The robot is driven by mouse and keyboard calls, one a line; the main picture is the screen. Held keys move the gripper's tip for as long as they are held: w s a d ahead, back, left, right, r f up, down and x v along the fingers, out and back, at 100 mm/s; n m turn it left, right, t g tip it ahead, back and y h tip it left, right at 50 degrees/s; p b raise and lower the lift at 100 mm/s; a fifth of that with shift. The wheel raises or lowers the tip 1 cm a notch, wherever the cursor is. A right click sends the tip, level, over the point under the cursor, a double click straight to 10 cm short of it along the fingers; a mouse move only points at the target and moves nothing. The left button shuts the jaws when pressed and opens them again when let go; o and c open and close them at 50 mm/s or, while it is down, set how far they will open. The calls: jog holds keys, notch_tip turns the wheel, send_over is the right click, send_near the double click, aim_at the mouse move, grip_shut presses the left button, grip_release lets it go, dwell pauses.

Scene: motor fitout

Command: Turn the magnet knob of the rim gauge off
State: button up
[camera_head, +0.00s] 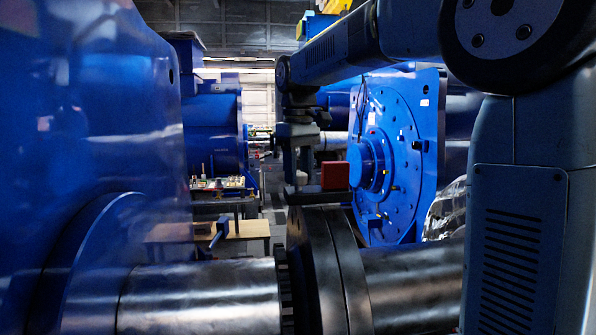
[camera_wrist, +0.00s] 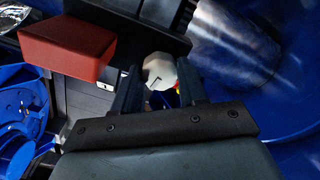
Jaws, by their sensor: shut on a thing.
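The rim gauge shows as a red block (camera_head: 335,176) on a dark base (camera_head: 318,197) on top of the black coupling flange (camera_head: 318,255). In the wrist view the red block (camera_wrist: 65,46) sits at the upper left on the black base (camera_wrist: 115,22). The pale magnet knob (camera_wrist: 160,71) has a short dark mark on its face. It also shows small in the head view (camera_head: 302,179). My gripper (camera_wrist: 158,82) is shut on the knob, with one finger on each side. In the head view my gripper (camera_head: 300,172) points down left of the red block.
A large blue motor housing (camera_head: 95,130) fills the left, with a steel shaft (camera_head: 200,297) running to the flange. A blue round end plate (camera_head: 400,130) stands behind on the right. A wooden bench (camera_head: 235,230) with a tray of parts stands further back.

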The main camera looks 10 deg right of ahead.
aim_at(298, 173)
jog(key=shift+n, duration=1)
jog(key=o, duration=1.1)
jog(key=shift+c, duration=0.2)
jog(key=shift+r, duration=0.1)
notch_tip(298, 173, up, 14)
jog(key=shift+f, duration=0.25)
